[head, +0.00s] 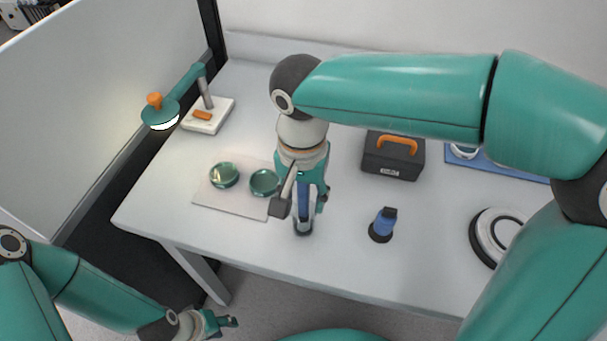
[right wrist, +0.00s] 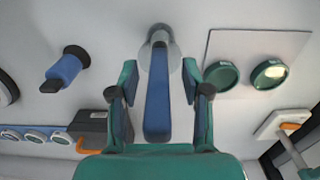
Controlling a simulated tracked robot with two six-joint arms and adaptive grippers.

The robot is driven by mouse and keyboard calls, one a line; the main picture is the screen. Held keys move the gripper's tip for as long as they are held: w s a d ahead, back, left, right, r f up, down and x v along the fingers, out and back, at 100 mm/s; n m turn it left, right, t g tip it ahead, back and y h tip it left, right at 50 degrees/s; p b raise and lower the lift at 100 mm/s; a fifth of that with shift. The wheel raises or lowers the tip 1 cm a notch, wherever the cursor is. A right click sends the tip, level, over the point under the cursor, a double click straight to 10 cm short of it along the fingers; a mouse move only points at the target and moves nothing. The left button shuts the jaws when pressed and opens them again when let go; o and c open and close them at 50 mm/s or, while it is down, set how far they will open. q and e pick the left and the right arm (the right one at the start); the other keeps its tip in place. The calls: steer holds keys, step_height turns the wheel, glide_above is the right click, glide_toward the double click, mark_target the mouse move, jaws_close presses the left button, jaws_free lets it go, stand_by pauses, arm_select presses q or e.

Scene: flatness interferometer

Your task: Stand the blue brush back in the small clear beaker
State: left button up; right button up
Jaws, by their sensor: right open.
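The blue brush (head: 303,199) stands roughly upright with its lower end in the small clear beaker (head: 303,227), near the table's front edge. In the right wrist view the brush's blue handle (right wrist: 158,95) points towards the camera, and the beaker (right wrist: 172,52) shows behind it. My right gripper (head: 300,205) is open around the handle, and its fingers (right wrist: 158,93) show a gap on both sides of it. My left gripper (head: 222,322) is low at the front left, off the table and far from the brush. Its finger opening is too small to tell.
A blue dark-capped item (head: 384,223) stands right of the beaker. A mat (head: 233,207) with two green round dishes lies left. A dark case with an orange handle (head: 393,156) is behind, a lamp (head: 203,115) at back left, a round white device (head: 497,232) at right.

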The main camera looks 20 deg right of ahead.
step_height(320, 180, up, 11)
steer(key=shift+r, duration=0.15)
stand_by(0.8)
